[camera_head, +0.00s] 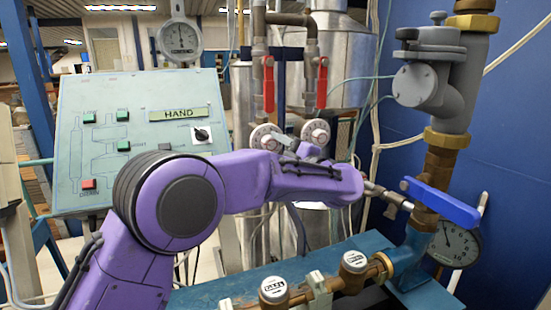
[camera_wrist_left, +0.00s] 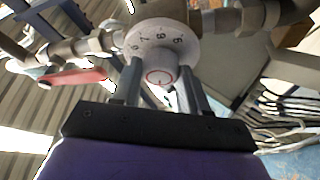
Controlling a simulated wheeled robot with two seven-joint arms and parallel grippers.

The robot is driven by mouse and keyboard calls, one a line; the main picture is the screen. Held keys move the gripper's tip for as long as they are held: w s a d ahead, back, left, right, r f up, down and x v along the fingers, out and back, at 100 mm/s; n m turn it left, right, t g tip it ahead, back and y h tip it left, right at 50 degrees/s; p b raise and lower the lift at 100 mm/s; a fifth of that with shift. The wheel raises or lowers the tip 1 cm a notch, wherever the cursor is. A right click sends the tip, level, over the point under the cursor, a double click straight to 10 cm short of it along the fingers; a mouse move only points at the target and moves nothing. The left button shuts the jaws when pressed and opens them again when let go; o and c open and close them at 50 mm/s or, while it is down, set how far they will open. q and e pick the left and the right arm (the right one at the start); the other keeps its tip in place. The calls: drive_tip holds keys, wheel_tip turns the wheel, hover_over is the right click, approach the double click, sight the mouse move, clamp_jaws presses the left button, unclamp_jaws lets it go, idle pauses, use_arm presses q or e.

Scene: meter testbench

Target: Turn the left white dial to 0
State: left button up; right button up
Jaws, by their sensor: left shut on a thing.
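The left white dial (camera_head: 264,136) is round with dark marks around its rim and sits on the pipework below a red handle. The right white dial (camera_head: 317,132) is beside it. My left gripper (camera_head: 277,141) is at the left dial, partly hidden behind my purple arm. In the left wrist view, its two grey fingers (camera_wrist_left: 160,76) stand either side of the red-ringed centre knob of a white dial (camera_wrist_left: 160,40) and are shut on it. The digits 6 to 9 show on the rim. The 0 cannot be made out. My right gripper is not in view.
Two red valve handles (camera_head: 268,84) hang above the dials; one red handle (camera_wrist_left: 72,78) shows in the left wrist view. A panel (camera_head: 100,125) stands at the left. A blue lever (camera_head: 441,202) and a pressure gauge (camera_head: 456,245) are at the right, near my forearm.

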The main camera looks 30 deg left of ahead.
use_arm(q)
drive_tip(key=n+h+b, duration=0.1)
drive_tip(key=n, duration=0.2)
drive_tip(key=n+g+h+b, duration=0.1)
drive_tip(key=n+b, duration=0.1)
drive_tip(key=n, duration=0.1)
drive_tip(key=shift+r+b, duration=0.15)
drive_tip(key=shift+b, duration=0.15)
drive_tip(key=n+b, duration=0.1)
drive_tip(key=n+h+b, duration=0.1)
drive_tip(key=n, duration=0.1)
drive_tip(key=shift+r+n, duration=0.25)
drive_tip(key=shift+n, duration=0.05)
drive_tip(key=shift+r+n+h+b, duration=0.15)
drive_tip(key=shift+n+h+b, duration=0.35)
drive_tip(key=shift+n, duration=0.1)
drive_tip(key=shift+r, duration=0.1)
drive_tip(key=o, duration=1.1)
drive_tip(key=shift+c, duration=0.2)
drive_tip(key=b+v, duration=0.1)
drive_tip(key=v, duration=0.9)
drive_tip(key=shift+d, duration=0.2)
